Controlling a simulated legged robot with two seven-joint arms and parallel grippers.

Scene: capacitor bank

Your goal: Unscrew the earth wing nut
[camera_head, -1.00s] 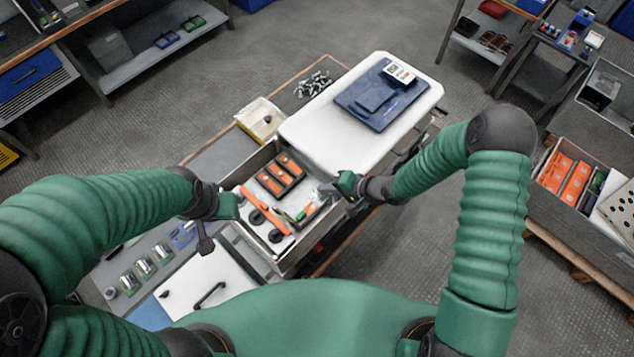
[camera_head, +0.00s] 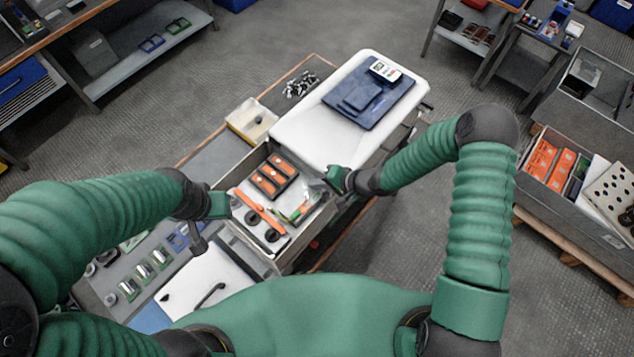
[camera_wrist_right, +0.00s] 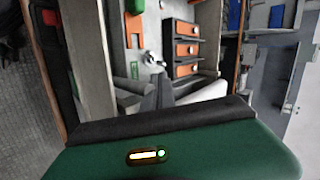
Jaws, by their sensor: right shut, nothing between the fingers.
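The open metal capacitor box (camera_head: 285,262) stands on the bench in the head view, with orange-topped blocks (camera_head: 268,182), an orange bar (camera_head: 262,211) and green and yellow wiring inside. My right gripper (camera_head: 318,183) is at the box's right side, shut and empty. In the right wrist view its dark fingers (camera_wrist_right: 160,92) point into the box. A small silvery part (camera_wrist_right: 153,60), possibly the earth wing nut, shows just beyond the fingertips; contact cannot be told. My left gripper (camera_head: 215,207) is at the box's left wall, its fingers too unclear to read.
A white lid (camera_head: 300,135) bearing a blue folder (camera_head: 365,108) and a meter (camera_head: 384,71) lies behind the box. A cream tray (camera_head: 250,122) and loose hardware (camera_head: 301,84) are beside it. A crate (camera_head: 560,215) stands at right.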

